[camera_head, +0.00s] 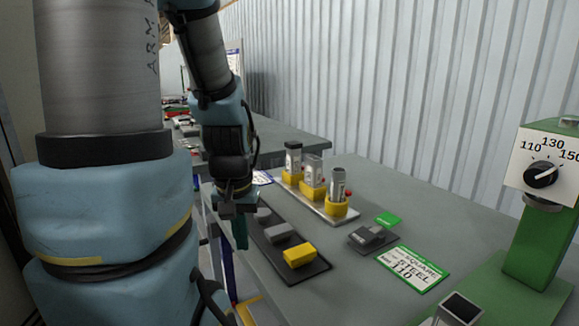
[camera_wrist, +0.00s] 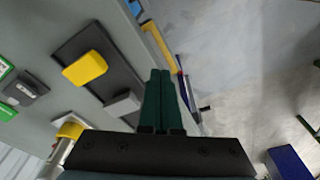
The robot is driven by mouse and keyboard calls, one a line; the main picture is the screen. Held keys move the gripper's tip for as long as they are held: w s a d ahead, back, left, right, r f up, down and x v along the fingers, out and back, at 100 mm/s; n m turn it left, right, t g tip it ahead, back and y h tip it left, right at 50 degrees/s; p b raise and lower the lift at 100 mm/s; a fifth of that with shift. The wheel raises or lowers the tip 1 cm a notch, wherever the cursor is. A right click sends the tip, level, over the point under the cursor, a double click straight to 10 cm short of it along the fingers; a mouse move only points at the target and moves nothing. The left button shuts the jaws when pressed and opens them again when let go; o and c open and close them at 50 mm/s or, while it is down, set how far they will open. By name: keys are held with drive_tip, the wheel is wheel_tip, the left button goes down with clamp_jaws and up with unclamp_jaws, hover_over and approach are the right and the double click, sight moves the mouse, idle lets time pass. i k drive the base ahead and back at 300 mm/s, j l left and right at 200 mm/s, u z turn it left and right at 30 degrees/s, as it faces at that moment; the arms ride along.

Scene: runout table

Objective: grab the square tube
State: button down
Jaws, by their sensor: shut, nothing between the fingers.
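Three upright grey tubes stand in yellow holders on a pale tray (camera_head: 320,208) in the head view. The left tube (camera_head: 293,160) has a dark top, the middle tube (camera_head: 313,172) looks flat-sided, and the right tube (camera_head: 338,184) has an open, rounded-looking top. I cannot tell surely which one is square. My gripper (camera_head: 240,234) points down at the table's near left edge, left of the tray and beside the dark mat. Its green fingers (camera_wrist: 160,85) are together and empty in the wrist view. The tubes themselves are not clear in the wrist view.
The dark mat (camera_head: 310,270) holds a yellow block (camera_head: 299,255), a grey block (camera_head: 277,233) and a rounded grey piece. A small dark device (camera_head: 372,238) and a "SQUARE STEEL 110" card (camera_head: 413,268) lie right. A green dial stand (camera_head: 540,240) is far right.

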sight(293, 157)
drive_tip(key=i+j+u, duration=0.2)
drive_tip(key=i+j, duration=0.3)
drive_tip(key=j, duration=0.25)
drive_tip(key=i+j+u, duration=0.2)
drive_tip(key=i+j, duration=0.3)
drive_tip(key=j, duration=0.15)
